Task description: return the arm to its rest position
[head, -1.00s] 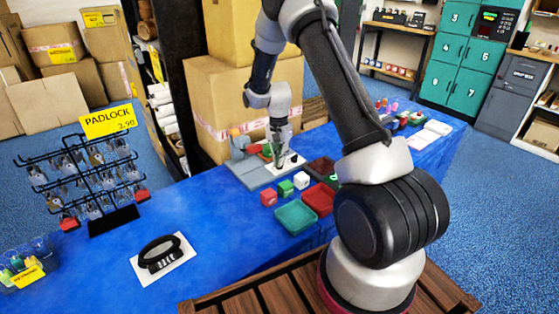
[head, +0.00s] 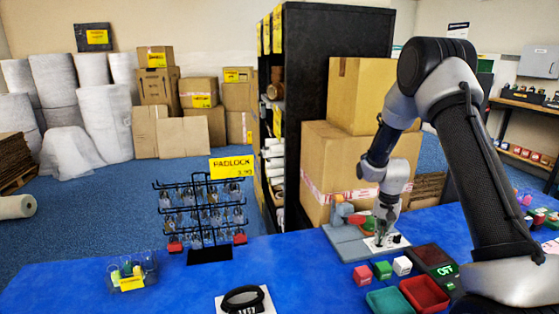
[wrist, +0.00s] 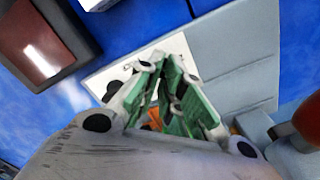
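My gripper (head: 382,232) hangs fingers-down at the end of my bent arm, over a white card (head: 387,243) on a grey board (head: 348,246) at the back of the blue table. In the wrist view my gripper (wrist: 162,62) shows green-padded fingers whose tips come together, with nothing seen between them. The white card (wrist: 98,83) and the grey board (wrist: 235,60) lie beneath and beyond the fingers. A black knob stands on the card, close beside the fingers. Whether the fingertips touch the card cannot be told.
A padlock rack (head: 203,215) stands left; cartons (head: 345,165) rise behind.

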